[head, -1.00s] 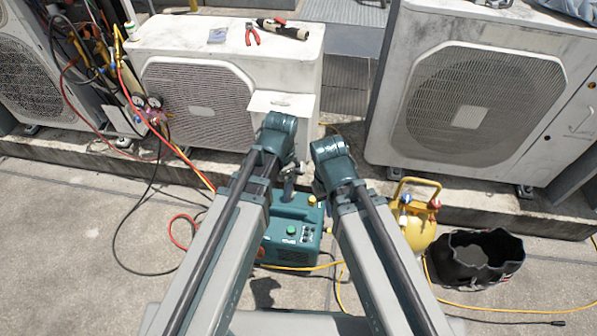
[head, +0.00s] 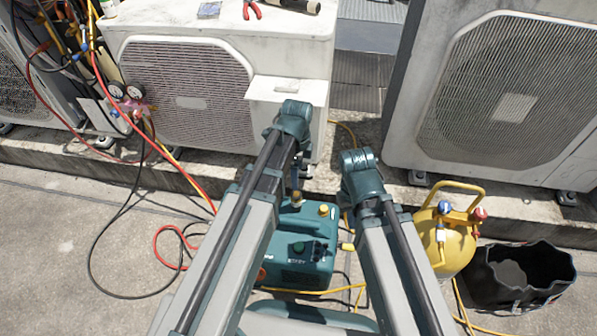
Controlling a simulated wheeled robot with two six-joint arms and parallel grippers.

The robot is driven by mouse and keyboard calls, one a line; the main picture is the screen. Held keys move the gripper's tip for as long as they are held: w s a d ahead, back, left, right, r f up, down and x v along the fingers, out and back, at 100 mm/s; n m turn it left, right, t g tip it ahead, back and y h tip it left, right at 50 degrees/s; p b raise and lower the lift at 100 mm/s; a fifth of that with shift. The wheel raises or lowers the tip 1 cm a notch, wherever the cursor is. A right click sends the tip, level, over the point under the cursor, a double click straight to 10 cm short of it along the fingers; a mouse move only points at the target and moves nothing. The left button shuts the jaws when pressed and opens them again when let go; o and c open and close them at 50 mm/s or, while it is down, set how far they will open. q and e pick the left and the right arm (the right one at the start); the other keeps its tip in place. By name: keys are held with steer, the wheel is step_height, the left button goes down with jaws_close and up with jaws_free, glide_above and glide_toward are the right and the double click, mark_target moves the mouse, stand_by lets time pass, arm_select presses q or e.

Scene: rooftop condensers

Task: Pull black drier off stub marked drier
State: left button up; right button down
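I cannot make out a black drier or a stub marked drier. A white plate (head: 287,91) juts from the right front of the middle condenser (head: 237,35), with a small pale piece on top. The space under it is partly hidden by my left arm. Both my arms reach forward from the bottom of the head view, the left one's teal joint just below the plate, the right one's further right and lower. My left gripper does not show. My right gripper is mostly hidden behind its arm, and its fingers cannot be read.
A teal pump (head: 303,262) stands on the ground between my arms. A yellow cylinder (head: 447,243) and a black bucket (head: 520,275) stand at right. A gauge set (head: 127,92) with red, yellow and black hoses hangs at left. Another condenser (head: 510,95) stands at right.

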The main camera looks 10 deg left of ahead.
mark_target(297, 194)
arm_select(q)
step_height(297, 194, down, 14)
steer(key=b, duration=1.3)
steer(key=shift+b, duration=0.35)
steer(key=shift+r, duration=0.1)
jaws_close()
